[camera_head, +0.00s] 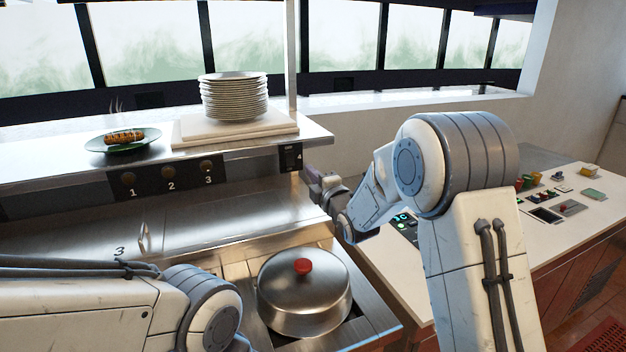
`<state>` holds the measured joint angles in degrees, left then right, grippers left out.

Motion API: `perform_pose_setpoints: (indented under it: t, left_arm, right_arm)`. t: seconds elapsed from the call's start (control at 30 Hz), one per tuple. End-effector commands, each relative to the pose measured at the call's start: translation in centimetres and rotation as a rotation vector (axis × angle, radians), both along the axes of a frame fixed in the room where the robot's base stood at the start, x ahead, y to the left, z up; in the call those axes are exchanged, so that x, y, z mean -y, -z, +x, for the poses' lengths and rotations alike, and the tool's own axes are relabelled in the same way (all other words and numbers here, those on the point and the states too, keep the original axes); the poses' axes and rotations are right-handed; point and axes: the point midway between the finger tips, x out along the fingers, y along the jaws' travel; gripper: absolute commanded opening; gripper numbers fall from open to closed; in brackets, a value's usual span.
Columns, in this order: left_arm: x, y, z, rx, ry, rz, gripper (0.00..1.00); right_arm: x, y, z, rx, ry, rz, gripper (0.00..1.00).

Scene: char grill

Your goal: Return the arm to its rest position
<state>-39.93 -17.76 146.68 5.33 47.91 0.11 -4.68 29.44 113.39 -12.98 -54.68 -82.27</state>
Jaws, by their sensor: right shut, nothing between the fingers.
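My right arm (462,165) reaches in from the right and bends toward the shelf. Its gripper (312,180) is shut and empty, just below and right of the panel marked 4 (291,157). I cannot tell whether it touches the shelf front. My left arm (90,315) lies low across the lower left corner; its gripper is not in view.
A domed steel lid with a red knob (303,290) sits on the cooktop below the right gripper. The shelf above holds a plate with grilled food (123,140) and a plate stack (235,98). A white counter (480,256) with small containers lies right.

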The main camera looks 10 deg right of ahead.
Motion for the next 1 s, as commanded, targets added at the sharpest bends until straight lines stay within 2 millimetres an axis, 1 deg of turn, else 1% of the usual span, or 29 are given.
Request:
perform_pose_setpoints:
  t: [0.27, 0.37, 0.47, 0.57, 0.6, 0.67, 0.7, 0.77, 0.8, 0.87, 0.9, 0.97, 1.0]
  left_arm:
    - [0.0, 0.0, 0.0, 0.000, 0.000, 0.000, 0.50]
    - [0.0, 0.0, 0.0, 0.000, 0.000, 0.000, 0.50]
    - [0.0, 0.1, 0.0, 0.000, 0.000, 0.000, 0.50]
    - [0.0, 0.3, 0.0, 0.000, 0.000, 0.000, 0.50]
    - [0.0, 0.4, 0.0, 0.000, 0.000, 0.000, 0.50]
    - [0.0, 0.6, 0.0, 0.000, 0.000, 0.000, 0.50]
    - [0.0, 0.7, 0.0, 0.000, 0.000, 0.000, 0.50]
    - [0.0, 0.8, 0.0, 0.000, 0.001, 0.000, 0.50]
    - [0.0, 0.9, 0.0, 0.000, 0.001, 0.000, 0.50]
    - [0.0, 1.0, 0.0, 0.000, 0.001, 0.000, 0.50]
    - [0.0, 1.1, 0.0, 0.000, 0.001, 0.000, 0.50]
    - [0.0, 1.2, 0.0, 0.000, 0.001, 0.000, 0.50]
    - [0.0, 1.2, 0.0, 0.000, 0.001, 0.000, 0.50]
  right_arm:
    - [0.2, 0.0, -0.1, -0.001, 0.002, 0.000, 0.00]
    - [-0.1, 0.1, -0.3, -0.015, 0.000, 0.008, 0.00]
    - [-1.5, 0.6, -1.4, -0.099, -0.009, 0.060, 0.00]
    - [-3.9, 2.1, -4.2, -0.281, -0.007, 0.166, 0.00]
    - [-5.0, 2.9, -5.9, -0.376, 0.000, 0.219, 0.00]
    - [-6.5, 4.3, -9.0, -0.532, 0.026, 0.301, 0.00]
    - [-7.3, 5.3, -11.4, -0.637, 0.051, 0.352, 0.00]
    - [-8.3, 6.8, -15.3, -0.792, 0.101, 0.424, 0.00]
    - [-8.7, 7.8, -18.2, -0.893, 0.143, 0.468, 0.00]
    - [-9.1, 9.2, -22.6, -1.040, 0.219, 0.523, 0.00]
    - [-9.1, 9.9, -25.6, -1.130, 0.275, 0.552, 0.00]
    - [-8.8, 11.0, -30.0, -1.254, 0.369, 0.587, 0.00]
    - [-8.5, 11.6, -32.8, -1.327, 0.433, 0.603, 0.00]
